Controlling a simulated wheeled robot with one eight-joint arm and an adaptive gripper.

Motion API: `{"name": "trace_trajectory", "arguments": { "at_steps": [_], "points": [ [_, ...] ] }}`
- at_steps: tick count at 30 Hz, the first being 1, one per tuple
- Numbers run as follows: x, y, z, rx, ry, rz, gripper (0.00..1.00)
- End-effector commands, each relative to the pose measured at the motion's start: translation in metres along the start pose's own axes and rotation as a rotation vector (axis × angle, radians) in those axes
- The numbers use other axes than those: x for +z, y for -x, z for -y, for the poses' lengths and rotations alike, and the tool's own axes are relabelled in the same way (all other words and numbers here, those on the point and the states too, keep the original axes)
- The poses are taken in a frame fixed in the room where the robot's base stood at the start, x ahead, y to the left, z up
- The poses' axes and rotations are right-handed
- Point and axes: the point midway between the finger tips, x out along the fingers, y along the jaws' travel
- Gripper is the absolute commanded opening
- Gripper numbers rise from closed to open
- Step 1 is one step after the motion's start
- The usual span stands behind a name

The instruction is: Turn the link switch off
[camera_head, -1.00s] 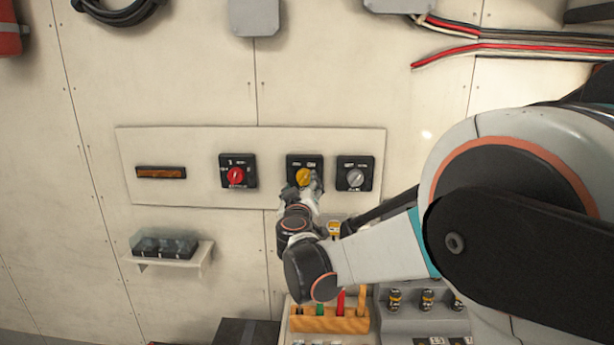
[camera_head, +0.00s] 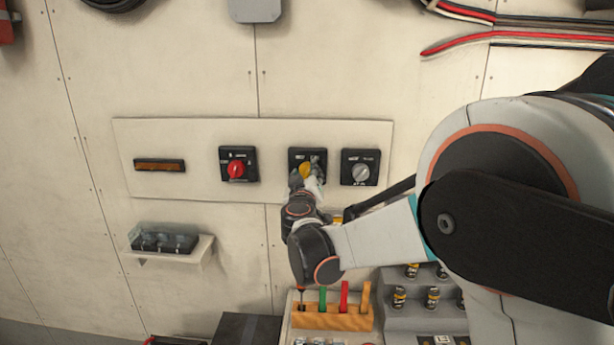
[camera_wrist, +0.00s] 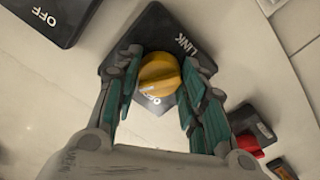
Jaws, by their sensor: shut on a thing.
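The link switch is a black square plate (camera_head: 297,157) with a round yellow knob (camera_head: 305,170), third along the pale wall panel. In the wrist view the yellow knob (camera_wrist: 160,75) sits on its black plate (camera_wrist: 152,25), which reads LINK on one side and OFF near the fingers. The knob's exact pointing is hard to tell. My gripper (camera_head: 308,177) is at the switch in the head view. In the wrist view my gripper (camera_wrist: 160,78) has its teal-padded fingers on both sides of the knob, shut on it. The fingers hide part of the plate in the head view.
A red-knob switch (camera_head: 236,169) is to the left and a grey-knob switch (camera_head: 360,173) close to the right on the panel (camera_head: 210,190). A small shelf (camera_head: 185,250) juts out below left. A wooden tool rack (camera_head: 335,317) stands below my arm.

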Motion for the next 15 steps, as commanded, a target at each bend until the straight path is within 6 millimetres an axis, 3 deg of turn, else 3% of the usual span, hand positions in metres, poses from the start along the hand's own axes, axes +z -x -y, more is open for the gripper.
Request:
{"name": "trace_trajectory", "arguments": {
  "at_steps": [8,15],
  "points": [
    [0.0001,0.0003,0.0006,-0.001,0.07,-0.001,0.14],
    [0.0007,0.0004,0.0006,-0.001,0.24,-0.001,0.14]
  ]
}}
